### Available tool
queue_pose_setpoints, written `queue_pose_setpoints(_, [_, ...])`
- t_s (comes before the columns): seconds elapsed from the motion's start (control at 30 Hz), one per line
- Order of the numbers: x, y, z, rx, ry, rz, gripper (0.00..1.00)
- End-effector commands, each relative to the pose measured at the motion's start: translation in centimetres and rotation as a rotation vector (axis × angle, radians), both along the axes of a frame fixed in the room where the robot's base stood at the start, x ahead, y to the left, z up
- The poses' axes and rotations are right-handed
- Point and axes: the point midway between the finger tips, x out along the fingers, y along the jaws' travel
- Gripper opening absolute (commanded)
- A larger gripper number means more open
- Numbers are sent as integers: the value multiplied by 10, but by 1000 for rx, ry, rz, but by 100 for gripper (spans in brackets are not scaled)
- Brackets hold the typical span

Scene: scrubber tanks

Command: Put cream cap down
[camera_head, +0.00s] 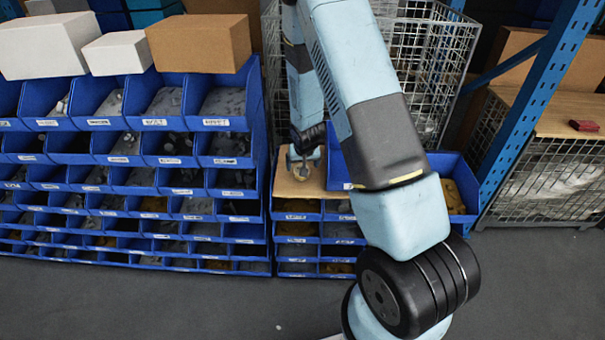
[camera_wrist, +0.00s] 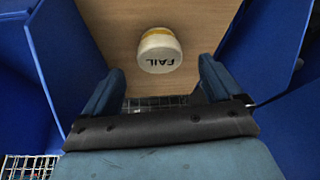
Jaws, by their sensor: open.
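The cream cap (camera_wrist: 160,62) has a round cream top marked "FAIL" and a yellowish band behind it. In the wrist view it sits on a light wooden surface (camera_wrist: 115,30), just beyond the fingertips. My gripper (camera_wrist: 158,80) is open, one finger on each side, with the cap in line with the gap between them. In the head view my gripper (camera_head: 303,165) is low over the wooden board (camera_head: 290,188) on top of the small bin stack. A small cream-coloured shape (camera_head: 301,173) shows below it, partly hidden by the gripper.
Blue bin walls (camera_wrist: 65,50) rise left and right (camera_wrist: 265,50) of the wooden surface. A large rack of blue bins (camera_head: 130,150) stands left, with boxes (camera_head: 200,42) on top. Wire cages (camera_head: 420,60) stand behind. A red object (camera_head: 583,125) lies on a board at right.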

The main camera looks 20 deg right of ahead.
Motion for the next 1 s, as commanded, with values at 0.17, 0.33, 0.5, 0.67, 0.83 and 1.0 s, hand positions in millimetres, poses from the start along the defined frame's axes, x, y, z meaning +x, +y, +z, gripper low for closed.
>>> queue_pose_setpoints(0.17, [4,-1,-6,0,-1,0,92])
queue_pose_setpoints(0.33, [11,-2,-25,-1,1,0,92])
queue_pose_setpoints(0.5, [19,-3,-41,0,1,1,92])
queue_pose_setpoints(0.67, [23,-3,-48,0,-1,-1,92])
queue_pose_setpoints(0.83, [23,-4,-49,0,-1,-1,92])
queue_pose_setpoints(1.0, [23,-4,-48,0,-1,-1,84])
